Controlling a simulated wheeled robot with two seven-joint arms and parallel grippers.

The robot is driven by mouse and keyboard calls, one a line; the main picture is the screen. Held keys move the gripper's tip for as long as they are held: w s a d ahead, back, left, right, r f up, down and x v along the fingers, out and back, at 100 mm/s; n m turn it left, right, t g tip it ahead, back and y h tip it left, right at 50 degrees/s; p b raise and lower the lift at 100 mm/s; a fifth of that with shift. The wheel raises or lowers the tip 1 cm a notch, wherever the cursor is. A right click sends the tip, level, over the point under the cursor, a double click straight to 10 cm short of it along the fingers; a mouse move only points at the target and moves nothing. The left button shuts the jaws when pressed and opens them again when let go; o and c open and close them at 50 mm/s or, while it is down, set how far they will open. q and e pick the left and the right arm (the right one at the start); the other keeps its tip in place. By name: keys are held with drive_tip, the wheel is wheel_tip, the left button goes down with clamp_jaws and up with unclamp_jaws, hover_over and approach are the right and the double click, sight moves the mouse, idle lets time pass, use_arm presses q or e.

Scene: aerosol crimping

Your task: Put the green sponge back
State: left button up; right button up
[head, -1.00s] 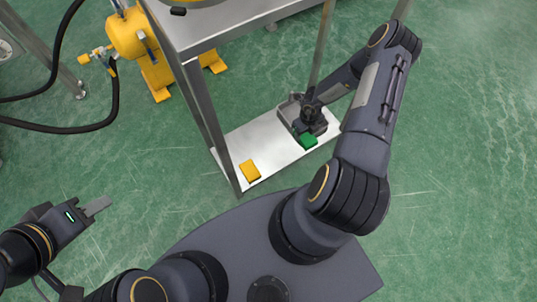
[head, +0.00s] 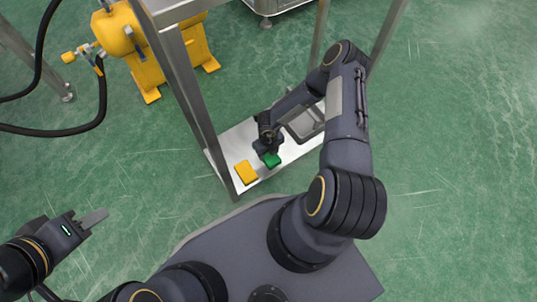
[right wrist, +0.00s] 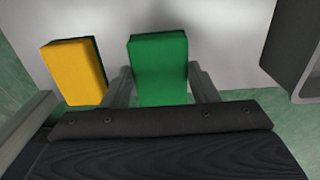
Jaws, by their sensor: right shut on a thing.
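The green sponge (head: 272,160) is between the fingers of my right gripper (head: 268,152), over the white lower shelf (head: 290,153) near its front edge. In the right wrist view the green sponge (right wrist: 159,68) sits between the two fingers (right wrist: 160,86), which are shut on it. I cannot tell whether the sponge touches the shelf. A yellow sponge (head: 246,172) lies on the shelf just left of the green one; the right wrist view also shows it (right wrist: 74,72), with a dark underside. My left gripper (head: 94,219) is at the lower left, away from the shelf, its jaw opening unclear.
A grey metal tray (head: 306,122) stands on the shelf to the right of the sponges. Metal table legs (head: 201,105) rise at the shelf's corners. A yellow machine (head: 150,45) with black hoses stands on the green floor at the upper left.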

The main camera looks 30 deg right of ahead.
sight(269, 154)
drive_tip(key=shift+f, duration=0.75)
drive_tip(key=shift+f, duration=0.15)
drive_tip(key=o, duration=0.9)
wheel_tip(269, 154, up, 12)
drive_tip(key=p, duration=0.5)
drive_tip(key=shift+s, duration=0.1)
